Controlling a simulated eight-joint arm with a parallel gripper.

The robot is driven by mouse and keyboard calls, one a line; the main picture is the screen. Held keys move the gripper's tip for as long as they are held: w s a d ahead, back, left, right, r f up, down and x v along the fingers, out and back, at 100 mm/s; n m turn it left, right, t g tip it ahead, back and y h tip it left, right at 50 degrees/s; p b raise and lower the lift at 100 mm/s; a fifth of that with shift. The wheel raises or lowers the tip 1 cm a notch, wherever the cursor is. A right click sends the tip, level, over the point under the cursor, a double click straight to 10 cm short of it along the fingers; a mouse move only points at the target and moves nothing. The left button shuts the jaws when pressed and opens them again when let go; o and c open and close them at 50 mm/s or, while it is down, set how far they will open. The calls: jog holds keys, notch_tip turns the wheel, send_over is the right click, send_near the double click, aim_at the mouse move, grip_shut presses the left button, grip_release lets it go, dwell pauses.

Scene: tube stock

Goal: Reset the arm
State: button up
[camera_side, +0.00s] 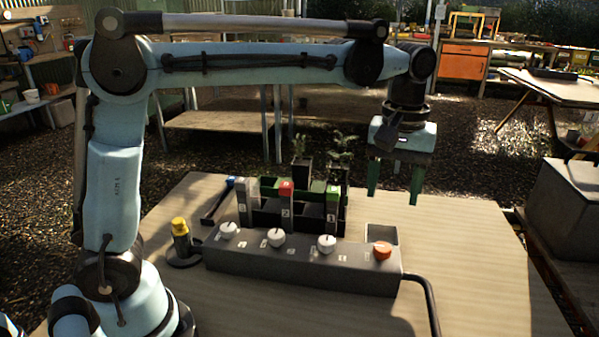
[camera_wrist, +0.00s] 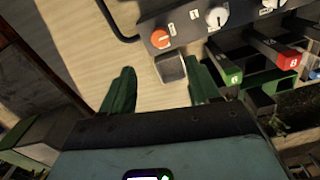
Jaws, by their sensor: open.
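My gripper (camera_side: 395,192) has green fingers and hangs above the right side of the table, pointing down. Its two fingers are spread apart with nothing between them. In the wrist view the gripper (camera_wrist: 160,92) shows both green fingers over bare wood and a small grey square tray (camera_wrist: 171,68). The same tray (camera_side: 382,235) stands behind the right end of the control box in the side view. The gripper is apart from everything on the table.
A grey control box (camera_side: 300,262) with white knobs and an orange knob (camera_side: 382,250) lies across the table (camera_side: 470,260), its cable at right. Behind it stands a dark rack (camera_side: 268,218) with tall blocks. A yellow-topped device (camera_side: 181,240) is at left. The right side is clear.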

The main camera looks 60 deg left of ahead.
jog(key=s+a+f+m+t, duration=0.2)
jog(key=s+a, duration=0.1)
jog(key=s, duration=0.1)
jog(key=s+a+f+m+t, duration=0.2)
jog(key=s+a, duration=0.1)
jog(key=s, duration=0.1)
jog(key=s+a+f+m+t, duration=0.2)
jog(key=s+a+t, duration=0.1)
jog(key=s+a, duration=0.1)
jog(key=shift+s+f+m, duration=0.35)
jog(key=shift+m, duration=0.05)
dwell(0.5)
